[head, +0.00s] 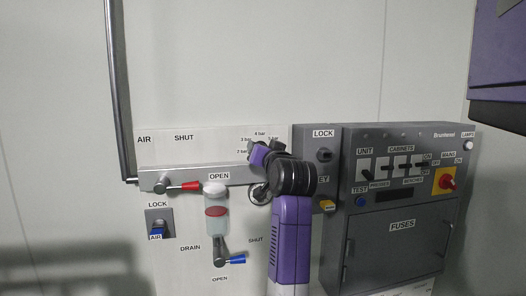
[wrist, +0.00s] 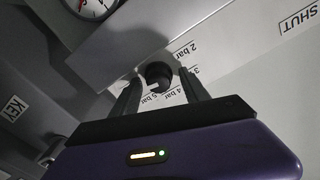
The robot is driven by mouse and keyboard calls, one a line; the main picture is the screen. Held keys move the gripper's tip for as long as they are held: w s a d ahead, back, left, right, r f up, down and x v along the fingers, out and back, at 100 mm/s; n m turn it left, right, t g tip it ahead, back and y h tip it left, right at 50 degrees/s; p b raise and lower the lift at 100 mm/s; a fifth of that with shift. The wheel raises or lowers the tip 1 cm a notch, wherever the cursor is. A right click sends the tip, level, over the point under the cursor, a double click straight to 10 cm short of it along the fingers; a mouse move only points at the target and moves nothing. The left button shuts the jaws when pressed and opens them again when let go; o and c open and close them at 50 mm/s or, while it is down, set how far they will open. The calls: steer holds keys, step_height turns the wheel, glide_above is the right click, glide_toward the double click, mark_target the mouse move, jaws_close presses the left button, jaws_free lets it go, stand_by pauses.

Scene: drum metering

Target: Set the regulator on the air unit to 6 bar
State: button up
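The regulator knob (wrist: 159,75) is a dark round knob on the air unit. In the wrist view it sits between the two fingertips of my gripper (wrist: 160,79), with a thin gap visible on each side, so the gripper looks open around it. Printed marks from 2 bar (wrist: 187,50) to 5 bar show around the knob; I cannot make out a 6 bar mark or the knob's pointer. A pressure gauge (wrist: 97,5) with a red needle is cut off at the top of the wrist view. In the head view my gripper (head: 258,153) and arm hide the knob.
The air unit's grey rail (head: 245,174) carries a red lever (head: 186,186). Below are a clear bowl (head: 216,212), a blue drain lever (head: 232,260) and a lock (head: 158,222). A grey fuse cabinet (head: 402,225) with switches stands close on the right.

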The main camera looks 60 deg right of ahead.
steer(key=b+v, duration=0.2)
steer(key=v, duration=0.5)
steer(key=shift+s+a, duration=0.25)
steer(key=shift+a, duration=0.05)
stand_by(0.5)
